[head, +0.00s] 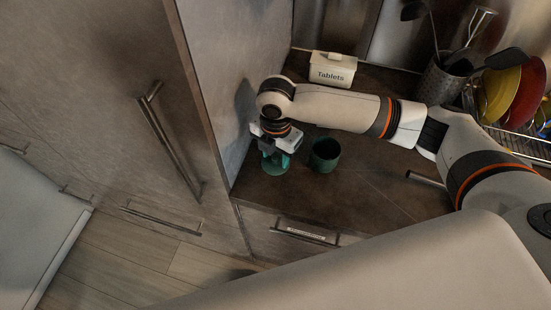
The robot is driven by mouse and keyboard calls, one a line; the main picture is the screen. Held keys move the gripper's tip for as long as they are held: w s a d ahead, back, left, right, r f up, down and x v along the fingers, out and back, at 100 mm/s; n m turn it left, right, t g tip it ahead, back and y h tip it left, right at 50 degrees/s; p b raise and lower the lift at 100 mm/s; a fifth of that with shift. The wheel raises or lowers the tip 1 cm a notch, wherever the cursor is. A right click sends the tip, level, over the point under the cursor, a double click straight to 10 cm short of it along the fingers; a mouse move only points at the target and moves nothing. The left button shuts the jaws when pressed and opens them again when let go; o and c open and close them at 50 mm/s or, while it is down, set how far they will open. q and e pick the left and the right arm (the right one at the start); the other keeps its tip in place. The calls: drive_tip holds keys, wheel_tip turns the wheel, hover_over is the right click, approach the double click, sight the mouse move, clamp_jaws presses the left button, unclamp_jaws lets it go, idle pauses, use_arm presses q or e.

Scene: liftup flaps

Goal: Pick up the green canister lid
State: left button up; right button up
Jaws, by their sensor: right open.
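The green canister lid (275,166) lies on the dark countertop near its left end, beside the grey side wall. My right gripper (276,150) points down right over the lid and hides part of it. It is open; whether its fingers touch the lid or stand around its raised middle, I cannot tell. The green canister (324,155) stands upright and open just to the right of the lid, apart from it. My left gripper is not in view.
A white box labelled Tablets (333,69) stands at the back of the countertop (370,190). A utensil holder (443,80) and a rack with a red plate (514,88) are at the back right. A tall cabinet with a handle (170,143) borders the left.

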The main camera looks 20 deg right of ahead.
drive_tip(key=shift+c, duration=0.5)
clamp_jaws()
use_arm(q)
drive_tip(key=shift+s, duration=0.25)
